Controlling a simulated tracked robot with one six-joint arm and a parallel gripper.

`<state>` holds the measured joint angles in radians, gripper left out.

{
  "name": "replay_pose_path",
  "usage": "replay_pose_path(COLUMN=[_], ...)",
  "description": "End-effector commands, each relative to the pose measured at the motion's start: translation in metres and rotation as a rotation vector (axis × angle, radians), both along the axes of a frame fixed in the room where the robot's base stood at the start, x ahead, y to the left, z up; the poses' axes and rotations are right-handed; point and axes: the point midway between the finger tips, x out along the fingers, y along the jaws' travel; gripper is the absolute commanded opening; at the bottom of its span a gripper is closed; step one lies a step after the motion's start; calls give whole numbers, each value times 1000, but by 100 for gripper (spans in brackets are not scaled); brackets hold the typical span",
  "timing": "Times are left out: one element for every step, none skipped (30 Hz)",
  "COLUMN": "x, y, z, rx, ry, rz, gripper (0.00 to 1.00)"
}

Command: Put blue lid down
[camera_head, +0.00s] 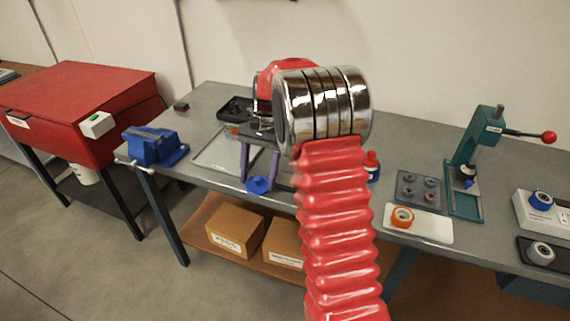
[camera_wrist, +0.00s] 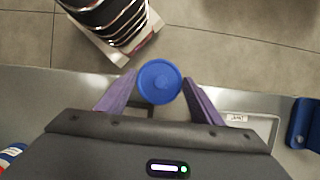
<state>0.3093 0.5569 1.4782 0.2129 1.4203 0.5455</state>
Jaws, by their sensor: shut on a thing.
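The round blue lid (camera_head: 258,185) is between the purple fingers of my gripper (camera_head: 259,178), near the front edge of the grey workbench. The wrist view shows the lid (camera_wrist: 159,82) face-on, with my gripper (camera_wrist: 160,84) shut on it from both sides. I cannot tell whether the lid touches the bench or hangs just above it. My arm hides part of the bench behind and to the right of the gripper.
A pale tray (camera_head: 212,157) lies left of the gripper, with a blue vise (camera_head: 153,146) beyond it. A red-capped bottle (camera_head: 372,160) stands right of my arm. Farther right are an orange tape roll (camera_head: 402,217), a grey parts tray (camera_head: 407,198) and a green press (camera_head: 480,150).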

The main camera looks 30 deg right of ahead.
Motion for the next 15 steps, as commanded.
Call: replay_pose_path(x=[3, 4, 6, 7, 8, 9, 9, 10, 10, 11, 11, 11, 11, 11, 12], y=[16, 23, 33, 40, 48, 58, 65, 73, 82, 88, 94, 101, 106, 109, 114], z=[-6, -9, -12, -15, -17, -21, -23, -26, -29, -32, -34, -36, -37, -39, -40], rx=[1, 0, 1, 0, 1, 1, 2, 2, 3, 4, 4, 6, 6, 7, 9], ry=[4, 4, 3, 4, 4, 5, 7, 7, 9, 10, 12, 13, 14, 15, 16], rz=[95, 154, 232, 289, 346, 421, 477, 534, 606, 655, 703, 759, 795, 827, 863], gripper=[39, 39, 39, 39, 39, 39, 39, 39, 39, 39, 39, 39, 39, 39, 39])
